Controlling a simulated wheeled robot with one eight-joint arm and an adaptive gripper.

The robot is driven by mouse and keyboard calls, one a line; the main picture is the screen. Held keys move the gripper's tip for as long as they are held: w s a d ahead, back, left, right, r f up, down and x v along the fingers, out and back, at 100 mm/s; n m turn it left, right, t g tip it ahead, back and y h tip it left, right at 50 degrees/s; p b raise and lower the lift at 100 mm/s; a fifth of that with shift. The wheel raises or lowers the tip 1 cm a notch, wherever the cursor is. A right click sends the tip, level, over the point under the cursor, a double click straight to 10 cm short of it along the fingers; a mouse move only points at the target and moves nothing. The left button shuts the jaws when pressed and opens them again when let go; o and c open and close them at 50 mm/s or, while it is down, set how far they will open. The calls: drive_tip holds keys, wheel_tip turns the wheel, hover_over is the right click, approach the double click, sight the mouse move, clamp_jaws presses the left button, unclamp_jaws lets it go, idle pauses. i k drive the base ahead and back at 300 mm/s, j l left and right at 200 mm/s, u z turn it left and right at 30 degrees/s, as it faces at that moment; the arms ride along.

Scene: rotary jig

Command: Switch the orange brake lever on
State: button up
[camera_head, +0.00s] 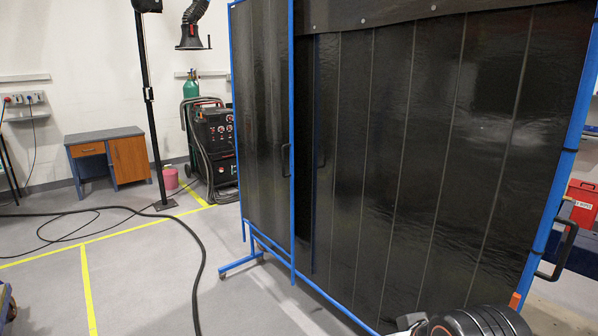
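No orange brake lever can be made out for certain. A small orange piece (515,300) shows at the lower right, by the blue post of the dark welding screen (400,150); I cannot tell whether it is a lever or how it is set. A black and white part of my own arm shows at the bottom edge, just left of the orange piece, and may hide what is below. My gripper's fingers are not in view. The rotary jig cannot be identified here.
The screen's blue wheeled frame (241,262) blocks the middle and right. A black hose (186,228) lies on the floor at left. A welding machine (214,140), a desk (106,156) and a black pole (149,100) stand behind. Grey floor at lower left is mostly clear.

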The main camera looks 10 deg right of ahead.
sight(516, 298)
drive_tip(key=z, duration=1.35)
drive_tip(key=i+l, duration=0.35)
drive_tip(key=i, duration=0.15)
drive_tip(key=i+l+u, duration=0.1)
drive_tip(key=i+l, duration=0.25)
drive_tip(key=i+l+u, duration=0.1)
drive_tip(key=u, duration=0.3)
drive_tip(key=j+z, duration=0.1)
drive_tip(key=z, duration=0.3)
